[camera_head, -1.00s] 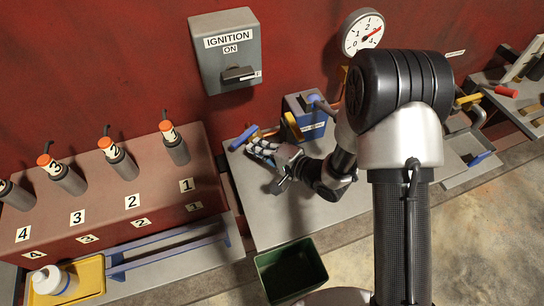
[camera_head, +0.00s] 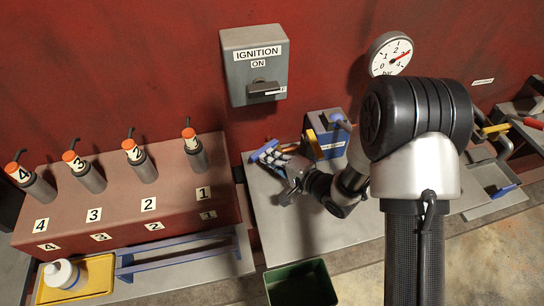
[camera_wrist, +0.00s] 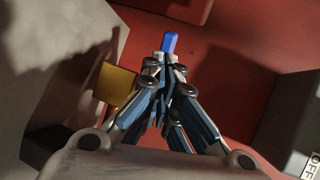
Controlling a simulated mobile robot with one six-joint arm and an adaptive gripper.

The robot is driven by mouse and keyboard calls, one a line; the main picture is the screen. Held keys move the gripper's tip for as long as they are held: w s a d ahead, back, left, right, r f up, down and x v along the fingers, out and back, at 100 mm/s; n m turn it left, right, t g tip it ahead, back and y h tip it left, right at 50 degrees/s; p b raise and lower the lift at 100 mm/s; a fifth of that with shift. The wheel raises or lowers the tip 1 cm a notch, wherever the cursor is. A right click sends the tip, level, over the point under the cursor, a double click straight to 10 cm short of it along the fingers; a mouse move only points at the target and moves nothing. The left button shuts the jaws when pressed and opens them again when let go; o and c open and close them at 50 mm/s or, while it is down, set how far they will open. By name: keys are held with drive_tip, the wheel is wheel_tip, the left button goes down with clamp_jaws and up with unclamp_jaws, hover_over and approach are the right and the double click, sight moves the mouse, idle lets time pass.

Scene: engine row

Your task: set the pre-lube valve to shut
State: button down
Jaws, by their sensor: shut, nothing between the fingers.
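A blue lever handle (camera_head: 263,150) sits low against the red wall, left of a blue box. I take it to be the pre-lube valve's handle, but no label on it can be read. My gripper (camera_head: 262,156) is shut and empty, with its fingertips close beside this handle. In the wrist view the blue handle end (camera_wrist: 170,42) shows just beyond my closed fingertips (camera_wrist: 166,58). I cannot tell whether they touch. The valve body is mostly hidden behind my fingers.
The blue box (camera_head: 332,145) with a yellow plate stands right of my gripper. A gauge (camera_head: 390,54) is above right. A green bin (camera_head: 301,284) stands in front. Numbered cylinders (camera_head: 145,168) and a yellow tray (camera_head: 98,277) are left.

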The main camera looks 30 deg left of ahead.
sight(259, 154)
drive_tip(key=shift+s+a+p, duration=0.2)
drive_tip(key=shift+a+p, duration=0.3)
drive_tip(key=shift+a, duration=0.2)
idle(0.4)
drive_tip(key=shift+a+p, duration=0.4)
drive_tip(key=shift+a, duration=0.4)
